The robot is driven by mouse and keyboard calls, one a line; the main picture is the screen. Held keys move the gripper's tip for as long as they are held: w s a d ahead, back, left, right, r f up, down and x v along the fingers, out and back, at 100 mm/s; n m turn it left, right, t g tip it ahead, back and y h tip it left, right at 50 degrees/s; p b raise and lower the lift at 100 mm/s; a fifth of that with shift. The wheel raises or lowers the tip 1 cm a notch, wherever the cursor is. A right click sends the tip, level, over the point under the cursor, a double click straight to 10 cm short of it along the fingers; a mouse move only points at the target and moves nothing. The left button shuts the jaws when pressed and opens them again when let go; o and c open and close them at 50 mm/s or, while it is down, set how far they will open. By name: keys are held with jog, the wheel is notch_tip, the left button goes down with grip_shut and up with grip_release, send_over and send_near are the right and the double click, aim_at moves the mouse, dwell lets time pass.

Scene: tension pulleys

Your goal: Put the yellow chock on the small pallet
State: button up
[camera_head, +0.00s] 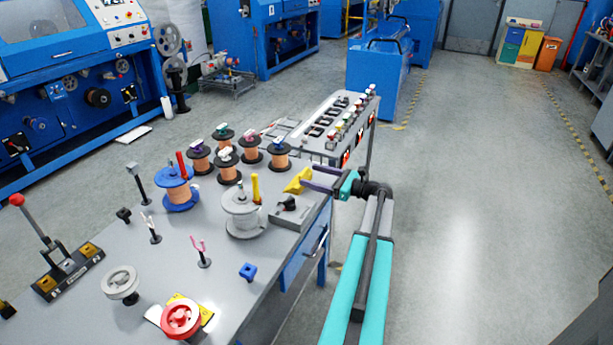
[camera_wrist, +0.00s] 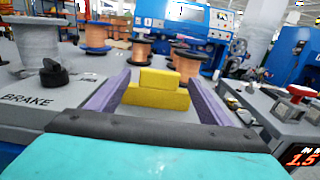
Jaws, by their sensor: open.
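The yellow chock (camera_head: 296,181) is a stepped block at the right edge of the grey workbench, behind a grey brake box. In the wrist view the yellow chock (camera_wrist: 157,97) lies between the two purple fingers of my gripper (camera_wrist: 158,82). In the head view my gripper (camera_head: 308,178) reaches in from the right at the bench edge. It is open, with a finger on each side of the chock; I cannot tell whether either finger touches it. I cannot clearly make out which thing is the small pallet.
The grey brake box (camera_head: 290,214) with a black knob is close beside my gripper. Copper spools (camera_head: 279,154) and a white spool (camera_head: 243,212) stand to the left. A button console (camera_head: 335,125) stands behind. A low metal rack (camera_head: 228,82) is on the floor. Open floor lies right.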

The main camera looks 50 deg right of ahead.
jog(key=v, duration=0.7)
jog(key=shift+s+b, duration=0.3)
jog(key=shift+s, duration=0.05)
jog(key=shift+d, duration=0.1)
